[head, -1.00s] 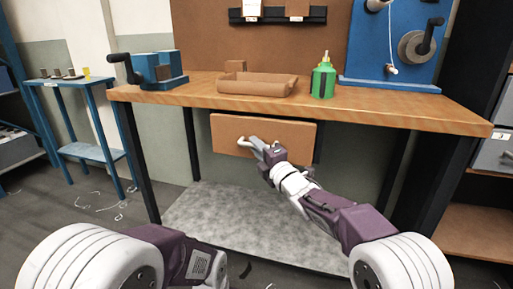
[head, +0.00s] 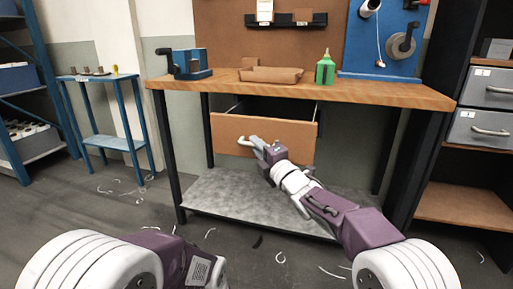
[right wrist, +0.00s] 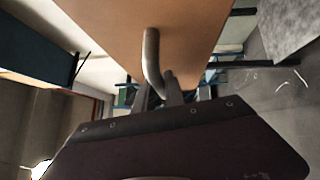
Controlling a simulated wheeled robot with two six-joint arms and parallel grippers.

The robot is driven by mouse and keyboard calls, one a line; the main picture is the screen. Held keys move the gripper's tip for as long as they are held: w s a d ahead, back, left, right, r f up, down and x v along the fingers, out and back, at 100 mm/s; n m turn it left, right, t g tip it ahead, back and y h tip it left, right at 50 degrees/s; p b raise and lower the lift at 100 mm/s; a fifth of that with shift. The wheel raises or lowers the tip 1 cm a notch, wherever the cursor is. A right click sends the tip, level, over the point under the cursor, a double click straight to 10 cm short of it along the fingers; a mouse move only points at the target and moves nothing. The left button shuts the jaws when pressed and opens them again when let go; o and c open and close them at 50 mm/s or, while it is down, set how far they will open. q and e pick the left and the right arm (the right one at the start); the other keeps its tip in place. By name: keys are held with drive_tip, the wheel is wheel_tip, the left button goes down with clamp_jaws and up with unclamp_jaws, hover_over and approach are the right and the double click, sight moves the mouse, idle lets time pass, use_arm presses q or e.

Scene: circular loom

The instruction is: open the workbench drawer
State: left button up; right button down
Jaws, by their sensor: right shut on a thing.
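The workbench (head: 390,93) has a wooden top and dark legs. Its drawer (head: 285,138) has a plain wooden front and stands partly pulled out, with a dark gap showing above the front. My right gripper (head: 257,146) is shut on the drawer's handle (head: 243,141), a pale metal bar at the left part of the front. In the right wrist view the handle (right wrist: 151,60) runs from the drawer front (right wrist: 190,30) down between the fingers (right wrist: 160,92). My left arm shows at the lower left of the head view, but its gripper is out of view.
On the bench top are a blue vise (head: 190,64), a cardboard tray (head: 270,75) and a green bottle (head: 325,70). A grey lower shelf (head: 215,190) lies under the drawer. A blue side table (head: 105,78) stands left, grey bins (head: 487,88) right.

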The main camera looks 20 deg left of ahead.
drive_tip(key=shift+s, duration=0.25)
drive_tip(key=c, duration=1.4)
unclamp_jaws()
drive_tip(key=shift+w, duration=0.1)
drive_tip(key=p+v, duration=0.1)
drive_tip(key=v, duration=0.8)
drive_tip(key=shift+p, duration=0.4)
drive_tip(key=shift+f, duration=0.1)
